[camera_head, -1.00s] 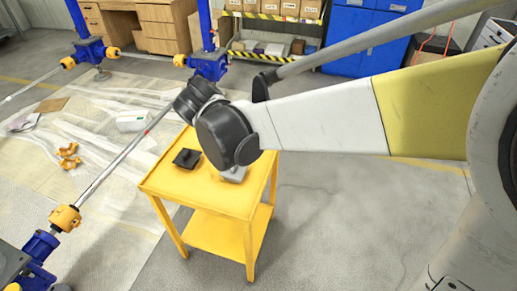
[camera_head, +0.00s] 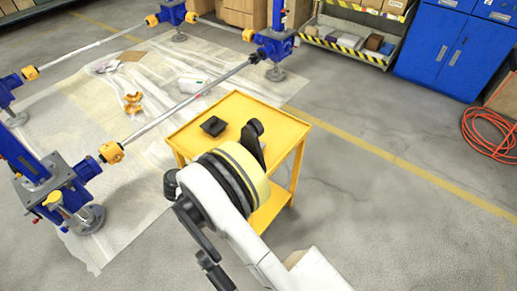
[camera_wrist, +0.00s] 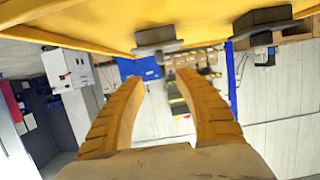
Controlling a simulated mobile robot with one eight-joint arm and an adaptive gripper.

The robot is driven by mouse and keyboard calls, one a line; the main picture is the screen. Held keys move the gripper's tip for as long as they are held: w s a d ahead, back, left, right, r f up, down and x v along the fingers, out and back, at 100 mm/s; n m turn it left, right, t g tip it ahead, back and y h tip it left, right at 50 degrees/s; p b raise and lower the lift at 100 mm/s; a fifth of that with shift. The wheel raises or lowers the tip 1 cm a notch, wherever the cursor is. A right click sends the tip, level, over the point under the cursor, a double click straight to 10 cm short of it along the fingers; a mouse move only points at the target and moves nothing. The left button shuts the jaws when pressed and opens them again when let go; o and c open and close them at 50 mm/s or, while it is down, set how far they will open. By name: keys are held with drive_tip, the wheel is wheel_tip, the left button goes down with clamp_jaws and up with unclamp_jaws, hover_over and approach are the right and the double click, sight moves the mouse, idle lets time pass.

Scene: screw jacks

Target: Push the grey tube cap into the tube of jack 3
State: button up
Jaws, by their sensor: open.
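A grey cap (camera_wrist: 158,38) lies on the yellow cart (camera_wrist: 75,22) in the wrist view, which shows the scene upside down. A darker cap (camera_wrist: 262,22) lies on the cart to its right. In the head view only the dark cap (camera_head: 213,126) shows on the cart top (camera_head: 192,120); my arm hides the grey one. My gripper (camera_wrist: 158,76) is open and empty, its two orange fingers apart, with the grey cap beyond the gap between them. Blue jacks stand at the left (camera_head: 45,180) and the back (camera_head: 276,45); I cannot tell which is jack 3.
Long shafts (camera_head: 190,100) link the jacks over a pale floor sheet (camera_head: 80,240). Orange parts (camera_head: 132,103) and a white box (camera_head: 193,86) lie on it. A shelf (camera_head: 357,35), blue cabinets (camera_head: 447,50) and a red hose (camera_head: 488,135) stand behind.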

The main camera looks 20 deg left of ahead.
sight(250, 141)
drive_tip(key=b+x, duration=0.4)
drive_tip(key=x, duration=0.6)
drive_tip(key=shift+f, duration=0.2)
drive_tip(key=shift+a+r, duration=0.1)
clamp_jaws()
